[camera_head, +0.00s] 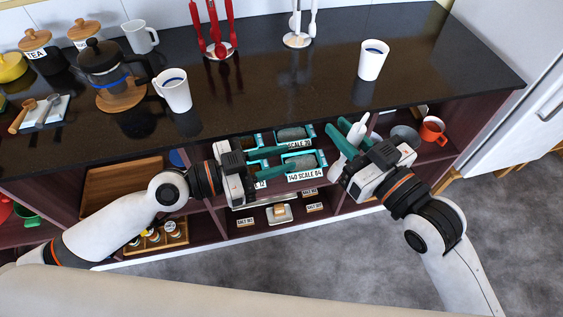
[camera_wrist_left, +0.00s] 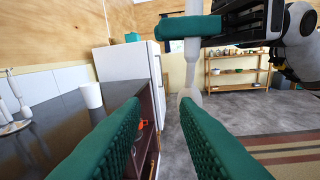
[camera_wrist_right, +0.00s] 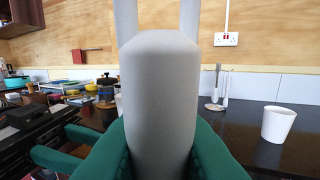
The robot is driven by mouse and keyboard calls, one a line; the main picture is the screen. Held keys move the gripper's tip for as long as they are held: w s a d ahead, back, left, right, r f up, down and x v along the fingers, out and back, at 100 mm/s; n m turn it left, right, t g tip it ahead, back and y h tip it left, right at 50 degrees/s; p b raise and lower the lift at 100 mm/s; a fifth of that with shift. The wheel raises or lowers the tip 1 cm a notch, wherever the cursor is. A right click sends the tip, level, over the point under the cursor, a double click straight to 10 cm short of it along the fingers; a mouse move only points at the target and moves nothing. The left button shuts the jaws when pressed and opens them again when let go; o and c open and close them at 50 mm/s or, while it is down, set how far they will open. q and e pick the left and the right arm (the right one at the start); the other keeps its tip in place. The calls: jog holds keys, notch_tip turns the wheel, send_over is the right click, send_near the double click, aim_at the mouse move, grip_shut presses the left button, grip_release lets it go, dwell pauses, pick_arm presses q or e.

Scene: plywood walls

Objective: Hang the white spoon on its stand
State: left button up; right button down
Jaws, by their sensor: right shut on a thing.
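My right gripper (camera_head: 347,130) is shut on the white spoon (camera_head: 358,131) and holds it in front of the counter's front edge. In the left wrist view the spoon (camera_wrist_left: 193,75) hangs roughly upright between the right fingers. In the right wrist view its broad pale body (camera_wrist_right: 160,100) fills the middle. The white stand (camera_head: 297,39), with white utensils on it, is at the back of the counter, apart from both grippers. It also shows in the right wrist view (camera_wrist_right: 216,106). My left gripper (camera_head: 310,153) is open and empty, left of the right gripper.
A white cup (camera_head: 372,62) stands right of the stand, and a red utensil stand (camera_head: 220,50) stands left of it. Another white cup (camera_head: 175,92) and a coffee press (camera_head: 103,68) are further left. The dark counter (camera_head: 290,90) is clear in front of the white stand.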

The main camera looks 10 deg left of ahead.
pick_arm(q)
jog(key=s+d+r+m+g+h, duration=0.1)
jog(key=s+r+m, duration=0.1)
jog(key=s+r, duration=0.2)
jog(key=x, duration=1.2)
jog(key=shift+w+d+f, duration=0.1)
jog(key=shift+d, duration=0.15)
jog(key=shift+c, duration=0.6)
grip_shut()
pick_arm(e)
jog(key=c, duration=1.3)
grip_release()
jog(key=shift+o, duration=0.2)
jog(key=shift+r, duration=0.1)
